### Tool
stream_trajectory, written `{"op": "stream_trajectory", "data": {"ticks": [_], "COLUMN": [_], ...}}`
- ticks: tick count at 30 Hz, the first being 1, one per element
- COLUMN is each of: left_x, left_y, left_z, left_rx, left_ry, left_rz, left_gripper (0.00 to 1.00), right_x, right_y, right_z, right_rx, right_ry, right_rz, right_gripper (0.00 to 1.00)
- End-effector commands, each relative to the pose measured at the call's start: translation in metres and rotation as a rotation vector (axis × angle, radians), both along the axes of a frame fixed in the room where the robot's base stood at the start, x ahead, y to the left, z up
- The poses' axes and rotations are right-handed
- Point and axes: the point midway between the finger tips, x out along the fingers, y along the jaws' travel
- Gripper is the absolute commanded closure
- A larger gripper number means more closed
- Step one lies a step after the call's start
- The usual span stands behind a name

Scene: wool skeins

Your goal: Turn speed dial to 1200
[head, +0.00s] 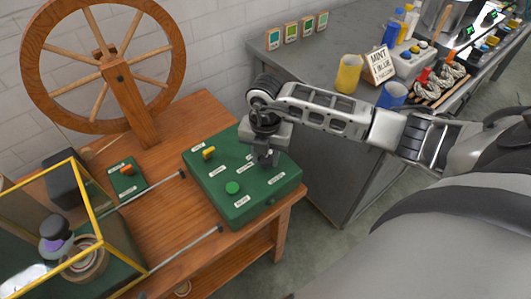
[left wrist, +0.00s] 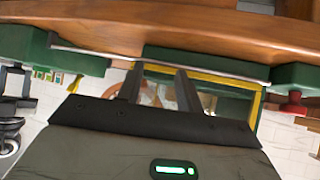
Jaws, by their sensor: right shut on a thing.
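A green control box (head: 240,180) lies on the wooden table, with several white labels, a yellow lever (head: 208,153) and a round green button (head: 233,188) on its top. My right gripper (head: 267,157) points down at the right part of the box's top and is shut on the speed dial there. The gripper hides the dial and most of its scale, so its setting cannot be read. My left gripper shows in the left wrist view (left wrist: 160,72), with its fingers apart and nothing between them.
A wooden spinning wheel (head: 112,70) stands at the back left. A smaller green box with an orange switch (head: 127,171) and a yellow-framed case (head: 88,196) are left of the control box.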

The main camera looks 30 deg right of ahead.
Motion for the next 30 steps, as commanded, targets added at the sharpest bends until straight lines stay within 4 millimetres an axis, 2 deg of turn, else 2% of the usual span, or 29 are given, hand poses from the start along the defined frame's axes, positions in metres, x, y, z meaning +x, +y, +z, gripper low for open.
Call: {"op": "stream_trajectory", "data": {"ticks": [12, 13, 15, 25, 30], "left_x": [-0.003, -0.003, -0.003, -0.003, -0.003], "left_y": [0.000, 0.000, 0.000, 0.000, 0.000], "left_z": [-0.001, -0.001, -0.002, -0.002, -0.003], "left_rx": [0.000, 0.000, 0.000, -0.001, -0.001], "left_ry": [0.007, 0.008, 0.008, 0.009, 0.009], "left_rz": [0.001, 0.001, 0.001, 0.001, 0.001], "left_gripper": [0.64, 0.64, 0.64, 0.64, 0.64], "right_x": [0.002, 0.002, 0.002, 0.001, 0.002], "right_y": [-0.002, -0.002, -0.002, -0.001, -0.001], "right_z": [0.002, 0.002, 0.002, 0.004, 0.027], "right_rx": [-0.002, -0.002, -0.003, -0.001, -0.001], "right_ry": [-0.007, -0.007, -0.006, -0.003, -0.008], "right_rz": [-0.012, -0.012, -0.012, -0.009, -0.007], "right_gripper": [0.89, 0.58, 0.44, 0.44, 0.44]}}
